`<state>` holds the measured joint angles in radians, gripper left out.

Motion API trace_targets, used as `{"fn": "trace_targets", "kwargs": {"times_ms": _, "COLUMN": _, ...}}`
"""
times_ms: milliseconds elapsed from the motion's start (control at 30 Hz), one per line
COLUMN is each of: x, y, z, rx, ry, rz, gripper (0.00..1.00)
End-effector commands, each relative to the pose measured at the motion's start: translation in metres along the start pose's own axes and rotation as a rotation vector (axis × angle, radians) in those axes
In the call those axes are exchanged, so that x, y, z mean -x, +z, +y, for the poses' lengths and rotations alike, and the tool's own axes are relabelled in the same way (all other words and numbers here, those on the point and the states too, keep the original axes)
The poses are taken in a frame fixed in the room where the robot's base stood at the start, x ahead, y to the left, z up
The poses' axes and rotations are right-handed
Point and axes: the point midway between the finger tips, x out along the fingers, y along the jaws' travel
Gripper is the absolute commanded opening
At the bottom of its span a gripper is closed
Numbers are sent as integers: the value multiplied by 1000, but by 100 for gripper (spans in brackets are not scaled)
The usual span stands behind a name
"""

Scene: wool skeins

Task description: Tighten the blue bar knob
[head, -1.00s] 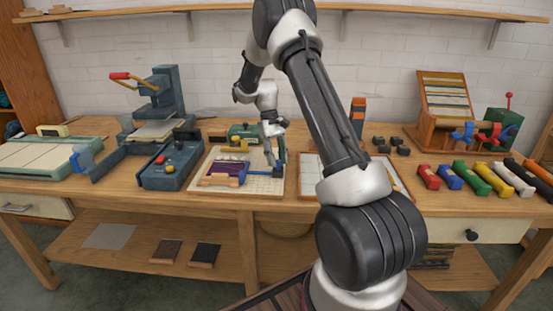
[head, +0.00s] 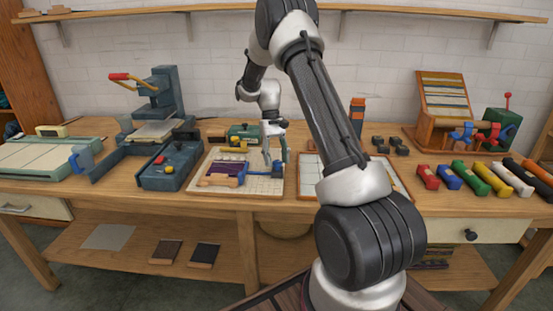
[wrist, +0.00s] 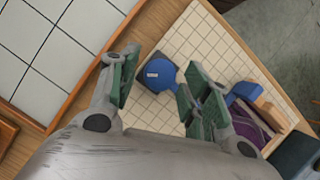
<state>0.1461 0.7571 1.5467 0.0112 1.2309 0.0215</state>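A round blue knob (wrist: 157,74) with a small pale mark on top sits over the cream gridded board in the wrist view. My gripper (wrist: 160,84) is open, with one green-padded finger on each side of the knob. A gap shows on the left; the right finger is close to it, and I cannot tell whether it touches. A blue bar piece (wrist: 243,93) lies to the right, beside purple wool (wrist: 250,127). In the head view my gripper (head: 275,155) points down at the board's right side, largely hiding the knob.
The gridded board (head: 262,186) lies on the wooden bench. A dark box with red and yellow knobs (head: 168,172) stands left of it. A white tiled panel (wrist: 50,40) adjoins on the other side. Several coloured skeins (head: 480,178) lie at the right.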

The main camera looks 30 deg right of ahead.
Motion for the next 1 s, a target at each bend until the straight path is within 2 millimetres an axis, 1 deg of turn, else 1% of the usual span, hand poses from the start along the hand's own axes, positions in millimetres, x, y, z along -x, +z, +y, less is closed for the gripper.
{"fn": "trace_targets", "kwargs": {"times_ms": 267, "x": 0, "y": 0, "z": 0, "rx": 0, "ry": 0, "rz": 0, "gripper": 52}}
{"fn": "trace_targets", "kwargs": {"times_ms": 367, "x": 4, "y": -1, "z": 0, "rx": 1, "ry": 0, "rz": 1, "gripper": 52}}
{"fn": "trace_targets", "kwargs": {"times_ms": 467, "x": 18, "y": -1, "z": 0, "rx": 1, "ry": 0, "rz": 3, "gripper": 52}}
{"fn": "trace_targets", "kwargs": {"times_ms": 800, "x": 92, "y": -1, "z": 0, "rx": 0, "ry": 0, "rz": 4, "gripper": 52}}
{"fn": "trace_targets", "kwargs": {"times_ms": 900, "x": 106, "y": -1, "z": 0, "rx": 0, "ry": 0, "rz": 2, "gripper": 52}}
{"fn": "trace_targets", "kwargs": {"times_ms": 1000, "x": 115, "y": -1, "z": 0, "rx": 0, "ry": 0, "rz": 1, "gripper": 52}}
